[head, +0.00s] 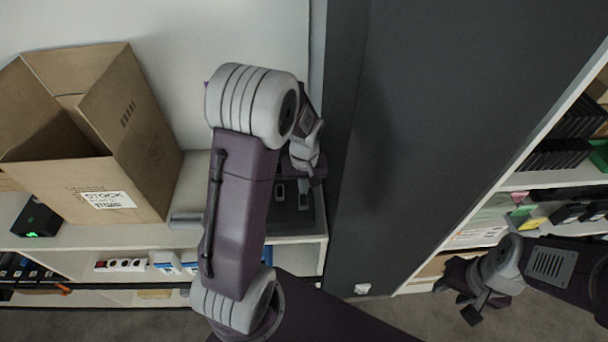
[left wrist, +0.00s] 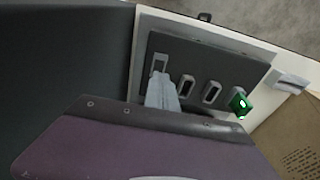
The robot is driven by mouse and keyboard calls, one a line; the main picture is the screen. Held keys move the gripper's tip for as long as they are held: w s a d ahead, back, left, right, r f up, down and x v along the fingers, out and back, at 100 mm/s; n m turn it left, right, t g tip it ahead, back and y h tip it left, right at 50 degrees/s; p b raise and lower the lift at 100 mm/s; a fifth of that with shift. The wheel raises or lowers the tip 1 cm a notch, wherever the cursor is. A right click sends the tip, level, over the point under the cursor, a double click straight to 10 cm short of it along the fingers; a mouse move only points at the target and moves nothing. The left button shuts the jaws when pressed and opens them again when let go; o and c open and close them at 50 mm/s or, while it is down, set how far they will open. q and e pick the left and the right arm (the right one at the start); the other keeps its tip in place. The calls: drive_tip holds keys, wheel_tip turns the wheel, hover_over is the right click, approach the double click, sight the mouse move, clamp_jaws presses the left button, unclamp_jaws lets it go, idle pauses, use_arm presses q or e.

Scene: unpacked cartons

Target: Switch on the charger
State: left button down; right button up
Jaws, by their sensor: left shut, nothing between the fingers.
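The charger (left wrist: 205,70) is a dark grey panel with a row of slots on a white shelf in the left wrist view. A light rocker-like switch (left wrist: 159,62) sits at its left end. A small block with a lit green light (left wrist: 240,103) stands at its right end. My left gripper (left wrist: 160,90) is shut and empty, its pale fingertips just at the switch; I cannot tell whether they touch it. In the head view the charger (head: 291,218) is partly hidden by my left arm. My right gripper (head: 474,298) hangs low at the right, away from the charger; its jaw opening is unclear.
An open carton (head: 140,150) with a stock label stands left of the charger. A black box with a green display (head: 37,219) is further left. A dark upright panel (head: 400,150) rises right of the charger. A stocked shelf (head: 545,180) is at the right.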

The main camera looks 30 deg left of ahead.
use_arm(q)
wheel_tip(320, 180, up, 5)
hover_over(303, 197)
drive_tip(key=s+d, duration=0.2)
drive_tip(key=s, duration=0.1)
drive_tip(key=shift+s+r, duration=0.2)
drive_tip(key=shift+r, duration=0.2)
use_arm(e)
drive_tip(key=shift+w+a+f, duration=0.1)
drive_tip(key=shift+w+f, duration=0.1)
drive_tip(key=shift+f, duration=0.1)
